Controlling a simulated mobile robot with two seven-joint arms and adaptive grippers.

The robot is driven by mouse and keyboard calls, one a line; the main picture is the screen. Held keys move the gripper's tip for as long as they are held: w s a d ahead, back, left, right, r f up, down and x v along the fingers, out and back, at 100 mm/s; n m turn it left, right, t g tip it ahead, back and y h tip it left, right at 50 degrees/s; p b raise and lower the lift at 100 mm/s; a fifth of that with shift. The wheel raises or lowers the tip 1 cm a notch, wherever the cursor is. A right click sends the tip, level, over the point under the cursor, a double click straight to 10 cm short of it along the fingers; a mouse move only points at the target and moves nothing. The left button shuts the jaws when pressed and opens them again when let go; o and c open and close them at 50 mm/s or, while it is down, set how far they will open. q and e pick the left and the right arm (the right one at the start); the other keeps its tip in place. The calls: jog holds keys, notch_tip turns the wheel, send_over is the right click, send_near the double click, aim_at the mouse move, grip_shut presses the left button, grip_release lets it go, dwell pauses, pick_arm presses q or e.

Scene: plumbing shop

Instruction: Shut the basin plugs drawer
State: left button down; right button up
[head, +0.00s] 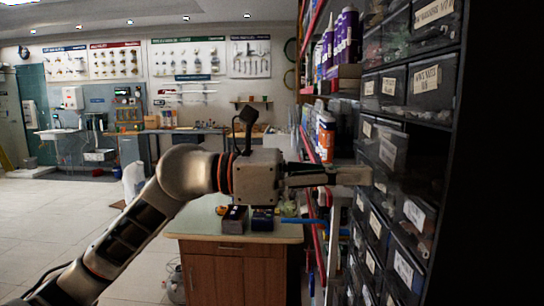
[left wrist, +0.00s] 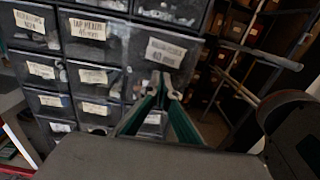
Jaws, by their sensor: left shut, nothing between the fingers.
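The drawer rack (head: 455,110) on the right holds dark, see-through drawers with pale labels. One drawer (head: 393,146) stands out from its neighbours, partly open. In the left wrist view it appears to be the drawer at upper middle right (left wrist: 165,55); its label is too blurred to read surely as basin plugs. My left gripper (head: 368,175) is shut and empty, its arm reaching in from the left. Its fingertips are at the lower part of that drawer's front; I cannot tell whether they touch. The fingers also show in the left wrist view (left wrist: 161,92). My right gripper is out of view.
Red-edged shelves with bottles (head: 326,138) stand just left of the rack. A wooden cabinet (head: 230,268) with dark boxes on top is below my left arm. Open tiled floor (head: 60,215) lies to the left.

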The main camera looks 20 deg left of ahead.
aim_at(386, 175)
pick_arm(q)
jog(key=p+x, duration=0.1)
jog(key=x, duration=0.3)
jog(key=shift+d+r, duration=0.15)
jog(key=shift+d, duration=0.1)
jog(key=shift+w+d, duration=0.2)
jog(key=shift+d, duration=0.15)
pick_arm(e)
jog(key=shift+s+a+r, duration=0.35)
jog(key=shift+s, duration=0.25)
pick_arm(q)
jog(key=shift+a+f, duration=0.1)
jog(key=shift+f, duration=0.1)
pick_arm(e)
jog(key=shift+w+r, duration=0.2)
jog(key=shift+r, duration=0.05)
